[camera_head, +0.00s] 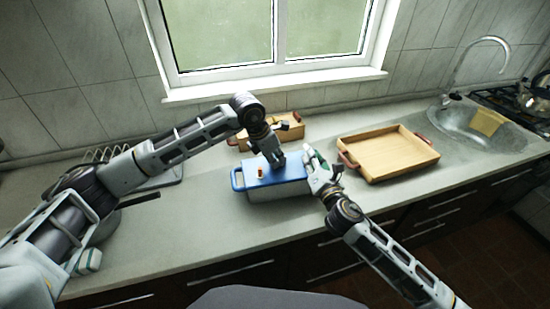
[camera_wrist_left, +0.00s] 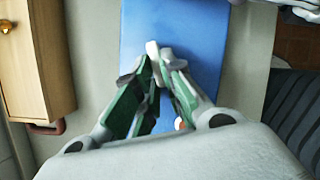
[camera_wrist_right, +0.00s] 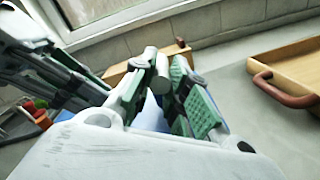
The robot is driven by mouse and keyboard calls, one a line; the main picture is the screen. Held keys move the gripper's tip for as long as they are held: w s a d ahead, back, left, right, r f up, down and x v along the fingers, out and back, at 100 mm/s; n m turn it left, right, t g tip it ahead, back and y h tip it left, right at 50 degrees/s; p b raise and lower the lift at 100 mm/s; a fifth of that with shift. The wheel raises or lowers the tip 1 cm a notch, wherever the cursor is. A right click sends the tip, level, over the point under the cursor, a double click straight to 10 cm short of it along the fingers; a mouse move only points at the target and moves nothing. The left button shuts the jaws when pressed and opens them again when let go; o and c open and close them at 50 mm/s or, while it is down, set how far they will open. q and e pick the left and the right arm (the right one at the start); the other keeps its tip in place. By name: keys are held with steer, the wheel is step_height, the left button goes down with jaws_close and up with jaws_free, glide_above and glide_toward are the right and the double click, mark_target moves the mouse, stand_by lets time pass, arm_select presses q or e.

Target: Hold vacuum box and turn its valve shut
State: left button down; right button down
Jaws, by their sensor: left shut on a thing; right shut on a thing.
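The vacuum box (camera_head: 279,190) stands on the counter, with a pale body, a blue lid and a blue handle at its left end. The lid also shows in the left wrist view (camera_wrist_left: 190,28). My left gripper (camera_head: 278,162) is over the lid, shut on the valve, which its fingers mostly hide. A small orange-and-white part (camera_head: 261,174) is on the lid beside it. My right gripper (camera_head: 314,170) is shut on the box at its right end. Its fingers (camera_wrist_right: 160,85) hide the grasped part; a patch of blue shows between them.
A wooden crate (camera_head: 294,133) stands close behind the box. A wooden tray (camera_head: 388,156) with red handles is to the right, near the sink (camera_head: 480,130). A dish rack (camera_head: 165,170) is at the left, behind my left arm. Counter in front of the box is clear.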

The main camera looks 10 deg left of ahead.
arm_select(q)
steer(key=n, duration=0.2)
steer(key=n+t+y, duration=0.1)
steer(key=shift+s+d+n, duration=0.2)
steer(key=shift+n, duration=0.2)
steer(key=n, duration=0.1)
steer(key=n+y, duration=0.1)
steer(key=n, duration=0.2)
steer(key=shift+d+t, duration=0.3)
steer(key=n+y, duration=0.1)
steer(key=n, duration=0.2)
steer(key=shift+d+y, duration=0.2)
steer(key=shift+y, duration=0.2)
steer(key=shift+d+n+y, duration=0.15)
steer(key=shift+n+y, duration=0.45)
steer(key=shift+n, duration=1)
steer(key=c, duration=1.5)
jaws_free()
steer(key=shift+c, duration=0.2)
steer(key=shift+d, duration=0.1)
steer(key=shift+s+r, duration=0.1)
